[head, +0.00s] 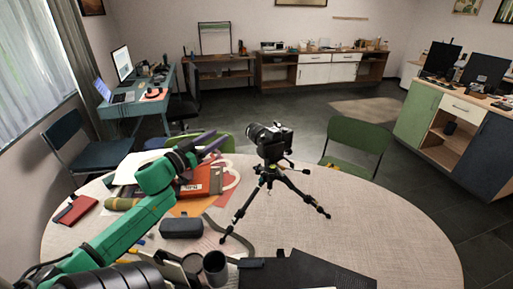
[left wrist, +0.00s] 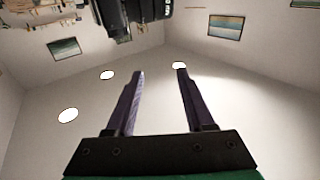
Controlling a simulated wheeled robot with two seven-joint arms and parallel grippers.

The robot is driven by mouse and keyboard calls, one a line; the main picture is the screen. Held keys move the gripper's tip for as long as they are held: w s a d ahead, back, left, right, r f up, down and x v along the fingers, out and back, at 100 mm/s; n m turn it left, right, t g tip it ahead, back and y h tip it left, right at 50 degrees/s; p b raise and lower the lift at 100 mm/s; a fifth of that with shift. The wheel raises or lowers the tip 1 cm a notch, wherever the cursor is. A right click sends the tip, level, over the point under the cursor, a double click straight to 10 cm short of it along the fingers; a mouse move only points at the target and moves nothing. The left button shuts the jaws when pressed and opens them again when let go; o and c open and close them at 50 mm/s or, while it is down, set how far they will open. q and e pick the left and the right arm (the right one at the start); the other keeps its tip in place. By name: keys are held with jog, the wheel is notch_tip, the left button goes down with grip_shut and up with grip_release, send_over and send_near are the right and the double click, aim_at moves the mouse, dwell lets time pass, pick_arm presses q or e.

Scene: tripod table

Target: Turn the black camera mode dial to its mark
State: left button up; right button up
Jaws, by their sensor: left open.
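The black camera (head: 272,139) sits on a black tripod (head: 268,178) standing on the round table. Its lens points left in the head view. Its mode dial is too small to make out. My left gripper (head: 214,143) is open and empty, to the left of the camera and apart from it, with its purple fingers pointing toward the camera's side. In the left wrist view the two fingers (left wrist: 157,75) are spread with nothing between them. Part of the dark camera (left wrist: 135,12) shows at the top edge there, beyond the fingertips. My right gripper is in neither view.
The table (head: 370,225) is clear at right. Papers, a red book (head: 76,209), an orange-red box (head: 205,182) and a dark case (head: 181,228) lie at left, under and near my left arm. A dark mat (head: 308,271) lies at the front. Green chair (head: 355,142) stands behind.

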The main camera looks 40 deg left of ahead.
pick_arm(q)
jog(key=s+d+f+m+g+h, duration=0.1)
jog(key=s+d+f+m+h, duration=0.1)
jog(key=d+f+m+h, duration=0.15)
send_near(261, 137)
jog(key=shift+n+h, duration=0.35)
jog(key=shift+h, duration=0.1)
jog(key=x, duration=0.8)
jog(key=shift+w+a, duration=0.3)
jog(key=shift+w, duration=0.05)
grip_shut()
